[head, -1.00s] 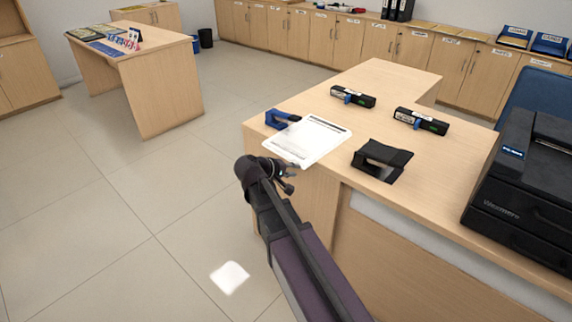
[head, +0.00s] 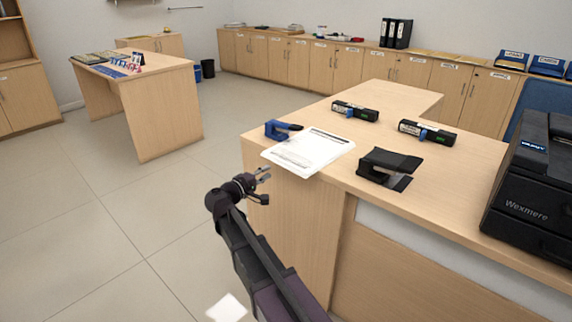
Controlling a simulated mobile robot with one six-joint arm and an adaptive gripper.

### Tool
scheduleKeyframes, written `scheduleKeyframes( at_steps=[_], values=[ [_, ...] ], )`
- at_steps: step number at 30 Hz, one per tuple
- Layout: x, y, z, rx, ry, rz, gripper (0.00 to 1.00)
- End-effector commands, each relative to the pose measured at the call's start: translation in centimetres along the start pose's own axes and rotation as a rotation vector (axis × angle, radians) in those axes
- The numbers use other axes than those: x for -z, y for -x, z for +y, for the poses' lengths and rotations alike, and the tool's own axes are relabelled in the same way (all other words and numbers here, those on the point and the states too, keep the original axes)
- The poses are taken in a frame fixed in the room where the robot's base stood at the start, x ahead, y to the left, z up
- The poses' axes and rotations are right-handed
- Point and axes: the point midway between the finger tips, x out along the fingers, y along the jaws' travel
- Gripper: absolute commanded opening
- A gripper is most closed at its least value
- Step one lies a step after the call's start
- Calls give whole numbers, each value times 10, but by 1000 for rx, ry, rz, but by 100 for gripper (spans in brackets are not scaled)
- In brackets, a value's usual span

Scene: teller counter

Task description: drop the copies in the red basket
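The copies (head: 308,152) are a stack of white printed sheets lying on the near left corner of the wooden counter (head: 380,98). A little of the stack reaches the counter's left edge. My gripper (head: 263,186) is beside the counter, below and to the left of the papers and apart from them. Its fingers look spread, with nothing between them. I see no red basket in this view.
A blue stapler (head: 281,130), a black hole punch (head: 388,168), two black stamp-like devices (head: 355,111) (head: 427,132) and a black printer (head: 537,190) stand on the counter. A second desk (head: 150,100) is at left. Open tiled floor (head: 90,210) lies between.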

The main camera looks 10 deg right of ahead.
Motion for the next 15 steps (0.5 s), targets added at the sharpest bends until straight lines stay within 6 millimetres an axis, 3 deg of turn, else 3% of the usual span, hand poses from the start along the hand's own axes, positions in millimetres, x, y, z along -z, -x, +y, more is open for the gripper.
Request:
scheduleKeyframes(
  at_steps=[15],
  values=[
    [0,-12,0,2,-1,-2,30]
  ],
)
